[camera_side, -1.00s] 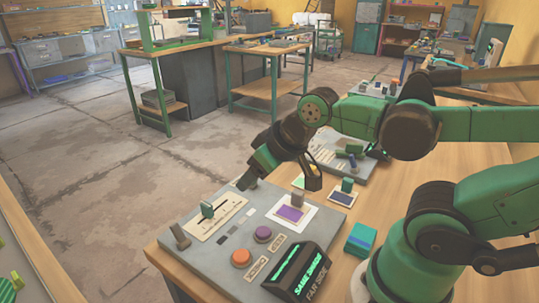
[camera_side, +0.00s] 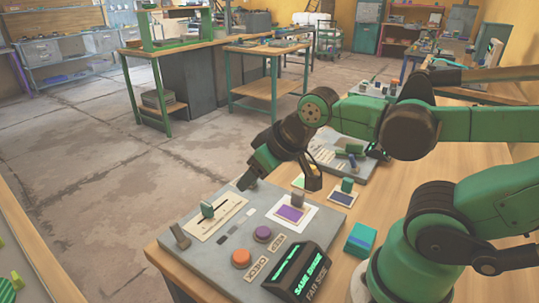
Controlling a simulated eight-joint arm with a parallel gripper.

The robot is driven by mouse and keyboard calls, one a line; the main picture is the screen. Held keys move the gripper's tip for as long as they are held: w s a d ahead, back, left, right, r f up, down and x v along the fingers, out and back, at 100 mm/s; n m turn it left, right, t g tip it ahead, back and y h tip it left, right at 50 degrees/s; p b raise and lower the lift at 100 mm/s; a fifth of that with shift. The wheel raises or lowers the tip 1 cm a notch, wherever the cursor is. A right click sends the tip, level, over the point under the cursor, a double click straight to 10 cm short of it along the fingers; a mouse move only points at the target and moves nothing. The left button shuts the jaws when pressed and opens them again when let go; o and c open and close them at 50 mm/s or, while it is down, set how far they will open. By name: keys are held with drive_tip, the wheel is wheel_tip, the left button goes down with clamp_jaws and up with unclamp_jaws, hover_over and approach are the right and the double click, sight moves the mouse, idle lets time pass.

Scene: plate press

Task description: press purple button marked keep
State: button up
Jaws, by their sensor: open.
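The purple button (camera_side: 263,234) is a round, raised button on the near grey panel (camera_side: 190,262), beside a label (camera_side: 278,242) that reads KEEP. An orange button (camera_side: 241,258) stands to its lower left, beside a label (camera_side: 257,268) that seems to read CHECK. My gripper (camera_side: 262,172) is open and hangs over the far edge of the panel, above and behind the purple button in the picture. It is apart from the button, and nothing shows between its fingers. The button is in plain view.
The panel also bears a slider with a green knob (camera_side: 207,209), a white-framed purple swatch (camera_side: 291,214) and a dark display (camera_side: 297,272) reading SAME SHADE, FAR SIDE. A teal block (camera_side: 360,239) lies to the right. A second panel (camera_side: 345,160) stands farther back.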

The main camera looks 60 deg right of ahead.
clamp_jaws()
idle(1.5)
